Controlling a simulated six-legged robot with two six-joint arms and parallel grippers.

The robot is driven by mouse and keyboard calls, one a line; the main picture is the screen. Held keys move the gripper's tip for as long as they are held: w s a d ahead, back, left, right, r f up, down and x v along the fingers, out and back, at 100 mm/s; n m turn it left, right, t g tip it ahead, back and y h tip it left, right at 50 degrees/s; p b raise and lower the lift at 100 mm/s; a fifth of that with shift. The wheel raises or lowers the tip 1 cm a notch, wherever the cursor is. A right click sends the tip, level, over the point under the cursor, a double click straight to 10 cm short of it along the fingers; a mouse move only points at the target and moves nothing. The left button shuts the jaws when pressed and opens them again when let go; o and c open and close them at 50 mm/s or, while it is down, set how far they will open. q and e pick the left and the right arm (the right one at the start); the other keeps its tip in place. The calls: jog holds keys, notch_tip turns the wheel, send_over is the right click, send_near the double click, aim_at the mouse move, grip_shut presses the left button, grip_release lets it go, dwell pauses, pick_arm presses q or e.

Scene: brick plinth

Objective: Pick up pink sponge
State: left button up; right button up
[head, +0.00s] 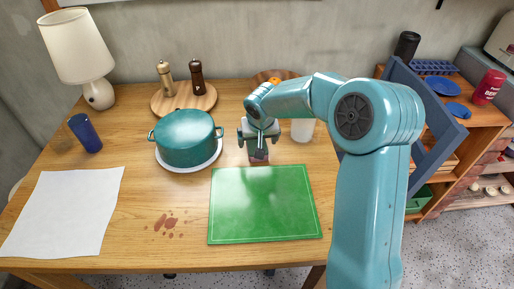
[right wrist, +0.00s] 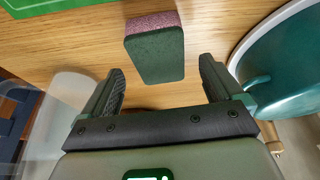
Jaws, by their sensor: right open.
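The pink sponge (right wrist: 155,47) has a dark green scouring side and a pink side. In the right wrist view it lies between and just beyond the two fingers, apart from both. My right gripper (right wrist: 160,88) is open and empty. In the head view my right gripper (head: 258,148) is above the table behind the green mat, and the sponge (head: 259,156) shows partly below it, mostly hidden by the gripper. My left gripper is not in view.
A teal pot (head: 186,137) on a white plate stands left of the gripper, and a white cup (head: 302,130) stands to its right. The green cutting mat (head: 264,204) lies in front. Two mills stand on a round board (head: 184,100) behind. A white sheet (head: 62,212) lies at left.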

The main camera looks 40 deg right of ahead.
jog(key=shift+x, duration=1.2)
jog(key=shift+f+b, duration=0.25)
jog(key=shift+b, duration=0.3)
jog(key=shift+c, duration=0.3)
jog(key=c, duration=1)
